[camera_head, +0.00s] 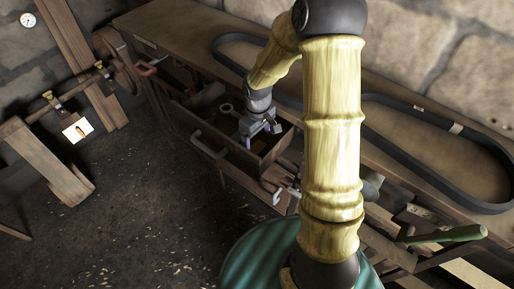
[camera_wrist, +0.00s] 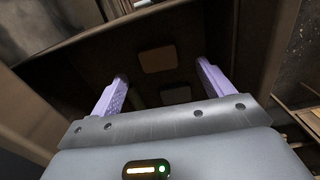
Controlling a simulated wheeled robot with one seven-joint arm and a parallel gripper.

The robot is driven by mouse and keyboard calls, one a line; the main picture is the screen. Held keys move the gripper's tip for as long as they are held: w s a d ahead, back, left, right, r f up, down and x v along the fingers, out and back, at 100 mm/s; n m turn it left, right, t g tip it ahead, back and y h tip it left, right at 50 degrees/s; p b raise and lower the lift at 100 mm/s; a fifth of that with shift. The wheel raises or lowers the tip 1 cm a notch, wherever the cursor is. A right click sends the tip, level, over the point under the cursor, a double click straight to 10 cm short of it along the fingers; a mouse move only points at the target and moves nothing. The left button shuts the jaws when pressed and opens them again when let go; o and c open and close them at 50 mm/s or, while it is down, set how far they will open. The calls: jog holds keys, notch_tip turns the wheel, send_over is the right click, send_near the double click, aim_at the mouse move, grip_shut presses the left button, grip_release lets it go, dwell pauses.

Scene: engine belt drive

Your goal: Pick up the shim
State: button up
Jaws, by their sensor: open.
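My gripper (camera_head: 262,136) reaches down into an open wooden drawer (camera_head: 238,158) at the bench front. In the wrist view, my gripper (camera_wrist: 161,71) has its two purple fingers spread wide with nothing held between them. A small flat, brown, rounded square piece (camera_wrist: 158,59), which may be the shim, lies on the dark drawer floor between and beyond the fingertips. A second, darker flat piece (camera_wrist: 176,95) lies nearer my palm. I cannot tell for certain which of them is the shim. In the head view the arm and gripper hide the drawer's contents.
Drawer walls (camera_wrist: 55,65) stand close around the fingers. A ring-ended tool (camera_head: 228,108) shows beside my wrist. A black belt (camera_head: 430,165) lies on the bench top (camera_head: 160,22). A green-handled tool (camera_head: 450,235) is at right. The floor at left is mostly clear.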

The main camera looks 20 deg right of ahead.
aim_at(257, 147)
jog(key=shift+w+f+p, duration=0.15)
jog(key=shift+f+p, duration=0.1)
jog(key=shift+f, duration=1.05)
jog(key=shift+w+f+p, duration=0.1)
jog(key=shift+f+p, duration=0.1)
jog(key=shift+f, duration=1.1)
jog(key=c, duration=1.2)
jog(key=shift+c, duration=0.2)
jog(key=shift+r, duration=0.15)
notch_tip(257, 147, up, 10)
jog(key=shift+b, duration=0.3)
